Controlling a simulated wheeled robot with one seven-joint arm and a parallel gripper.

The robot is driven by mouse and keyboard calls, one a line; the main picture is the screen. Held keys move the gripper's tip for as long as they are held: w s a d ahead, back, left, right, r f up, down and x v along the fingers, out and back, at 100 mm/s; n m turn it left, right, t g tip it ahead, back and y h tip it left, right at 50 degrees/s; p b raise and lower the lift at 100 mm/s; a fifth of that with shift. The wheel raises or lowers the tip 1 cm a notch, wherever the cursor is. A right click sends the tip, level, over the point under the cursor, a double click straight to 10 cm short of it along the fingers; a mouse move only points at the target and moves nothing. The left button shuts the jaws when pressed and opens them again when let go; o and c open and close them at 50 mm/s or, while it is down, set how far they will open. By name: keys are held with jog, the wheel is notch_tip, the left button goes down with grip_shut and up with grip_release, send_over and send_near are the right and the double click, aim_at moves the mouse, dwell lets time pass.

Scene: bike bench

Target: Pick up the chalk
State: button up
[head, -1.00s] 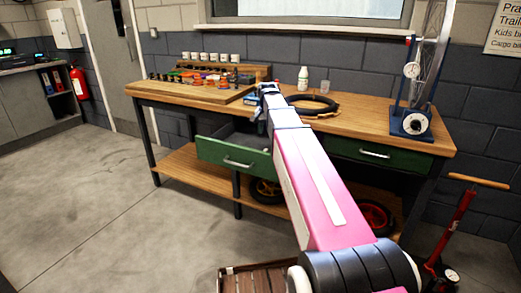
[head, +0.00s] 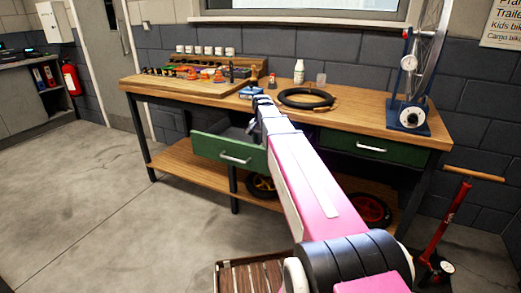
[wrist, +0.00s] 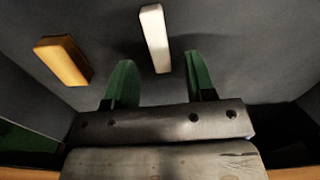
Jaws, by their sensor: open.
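A white stick of chalk (wrist: 154,38) lies on the dark floor of the open drawer in the wrist view. An orange-tan block (wrist: 63,60) lies to its left, tilted. My gripper (wrist: 160,62) points down into the drawer with its two green fingers apart. The chalk's near end reaches toward the gap between the fingertips, and nothing is held. In the head view the green drawer (head: 230,150) is pulled out at the bench's left. My arm hides much of its inside and the chalk is not visible there.
The drawer's walls close in around the gripper. The wooden bench top (head: 360,115) above carries a black ring-shaped tyre (head: 307,98), a white bottle (head: 299,72), a blue box (head: 250,92) and a wheel stand (head: 409,115). The floor at the left is clear.

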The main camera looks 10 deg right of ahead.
notch_tip(320, 180, down, 2)
jog(key=shift+f, duration=0.25)
grip_shut()
jog(key=shift+r, duration=0.1)
